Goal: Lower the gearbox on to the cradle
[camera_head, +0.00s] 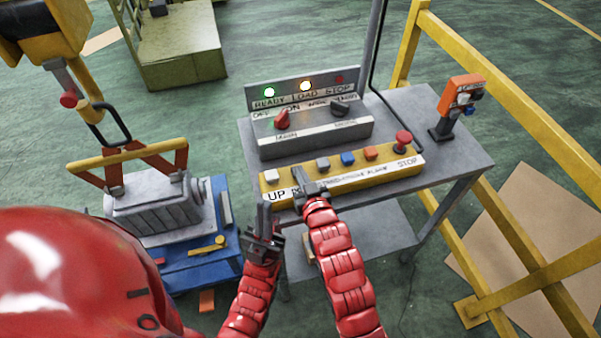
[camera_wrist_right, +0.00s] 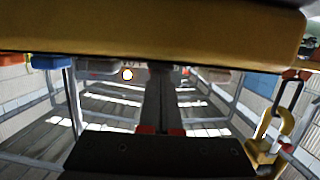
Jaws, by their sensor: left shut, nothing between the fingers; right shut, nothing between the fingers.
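The grey ribbed gearbox (camera_head: 155,207) hangs level by red links from a yellow spreader bar (camera_head: 125,155) under the hoist hook (camera_head: 108,125). It is over the blue cradle (camera_head: 212,275); I cannot tell whether it touches. My right gripper (camera_head: 299,180) is shut and empty, its tips at the yellow button panel (camera_head: 375,176), just right of the white button (camera_head: 271,176) by UP. It hides the button there, and contact is unclear. In the right wrist view its fingers (camera_wrist_right: 161,75) reach the panel edge. My left gripper (camera_head: 264,212) is shut and empty, in front of the panel's left end.
The grey console (camera_head: 312,130) shows a lit green READY lamp (camera_head: 269,92) and a lit LOAD lamp (camera_head: 305,86). A red stop knob (camera_head: 403,138) is on the panel's right end. A yellow railing (camera_head: 510,225) stands right of the grey table (camera_head: 460,157).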

